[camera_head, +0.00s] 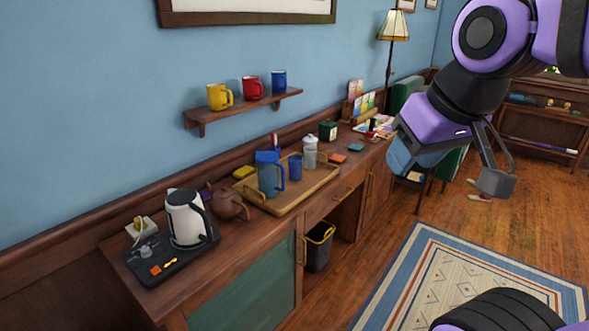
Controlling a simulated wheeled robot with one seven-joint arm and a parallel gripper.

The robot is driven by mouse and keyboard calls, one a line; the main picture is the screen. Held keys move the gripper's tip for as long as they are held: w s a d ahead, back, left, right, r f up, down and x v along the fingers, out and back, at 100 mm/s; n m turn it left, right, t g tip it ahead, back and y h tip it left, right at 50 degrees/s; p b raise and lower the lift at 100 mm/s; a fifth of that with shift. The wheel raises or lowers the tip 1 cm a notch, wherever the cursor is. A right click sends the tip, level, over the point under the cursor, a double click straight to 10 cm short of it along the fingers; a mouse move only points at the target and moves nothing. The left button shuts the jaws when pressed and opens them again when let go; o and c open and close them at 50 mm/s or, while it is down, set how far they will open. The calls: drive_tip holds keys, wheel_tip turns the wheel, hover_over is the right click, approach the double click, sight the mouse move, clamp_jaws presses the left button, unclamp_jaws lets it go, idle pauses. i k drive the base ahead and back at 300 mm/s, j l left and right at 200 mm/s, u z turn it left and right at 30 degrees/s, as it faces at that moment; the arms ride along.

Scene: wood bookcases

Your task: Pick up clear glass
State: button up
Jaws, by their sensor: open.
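My gripper (452,168) hangs in the air at the upper right, open, with nothing seen between its fingers. It is to the right of the wooden sideboard, apart from everything on it. I cannot pick out a clear glass with certainty. A small greyish, see-through-looking item (146,251) lies on the dark tray left of the white kettle, too small to identify. A pale, whitish container with a lid (310,152) stands at the wooden tray's far end, beside a blue cup (295,166) and a blue pitcher (268,176).
The sideboard (250,235) runs along the blue wall. It holds a white kettle (185,218), a brown teapot (228,203) and a wooden tray (300,203). A shelf (245,106) above carries three mugs. A bin (318,248) stands below. The rug (455,280) and floor are open.

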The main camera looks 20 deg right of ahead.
sight(310, 153)
drive_tip(key=i+l+u, duration=0.1)
drive_tip(key=i+l, duration=1.15)
drive_tip(key=i+l+u, duration=0.15)
drive_tip(key=i+l, duration=0.45)
drive_tip(key=l, duration=0.2)
